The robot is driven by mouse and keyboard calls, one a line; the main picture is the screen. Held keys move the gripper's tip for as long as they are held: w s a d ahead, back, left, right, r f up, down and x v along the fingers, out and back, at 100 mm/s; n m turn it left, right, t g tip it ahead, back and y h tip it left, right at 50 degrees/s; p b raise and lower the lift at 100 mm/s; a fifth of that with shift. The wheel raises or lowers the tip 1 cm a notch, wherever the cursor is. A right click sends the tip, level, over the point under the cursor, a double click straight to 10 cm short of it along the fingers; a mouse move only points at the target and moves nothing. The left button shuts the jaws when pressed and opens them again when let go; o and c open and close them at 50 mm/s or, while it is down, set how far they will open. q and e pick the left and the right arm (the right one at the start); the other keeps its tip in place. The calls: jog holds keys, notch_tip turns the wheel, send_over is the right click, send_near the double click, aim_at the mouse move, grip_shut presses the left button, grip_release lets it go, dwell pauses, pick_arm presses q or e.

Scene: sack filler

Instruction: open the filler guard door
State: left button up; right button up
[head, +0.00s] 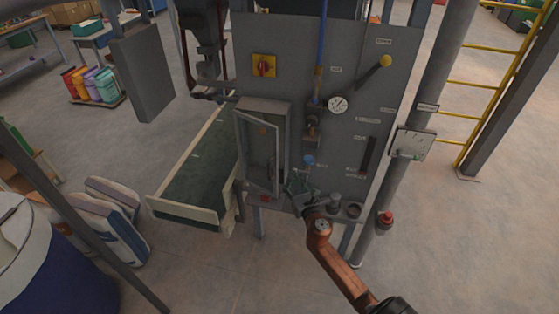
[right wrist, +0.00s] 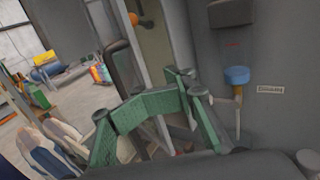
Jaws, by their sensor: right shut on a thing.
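The filler guard door (head: 257,155) is a grey framed panel on a small cabinet at the front of the grey machine. It stands ajar, with its right edge swung out from the cabinet. My right gripper (head: 297,186), with green fingers, is at the door's lower right edge. In the right wrist view my right gripper (right wrist: 176,82) is shut, with the pale edge of the door (right wrist: 148,60) close behind its fingers. The fingers hide the exact contact, but they appear shut on the door. My left gripper is not in view.
A red-and-yellow switch (head: 263,66), a gauge (head: 338,104) and a yellow-knobbed lever (head: 375,71) are on the machine. A blue knob (head: 309,160) is just above my right gripper. A green conveyor (head: 196,180) lies left of the door. Filled sacks (head: 113,220) lie further left.

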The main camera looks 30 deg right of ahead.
jog(key=shift+s+a, duration=0.1)
jog(key=shift+s, duration=0.55)
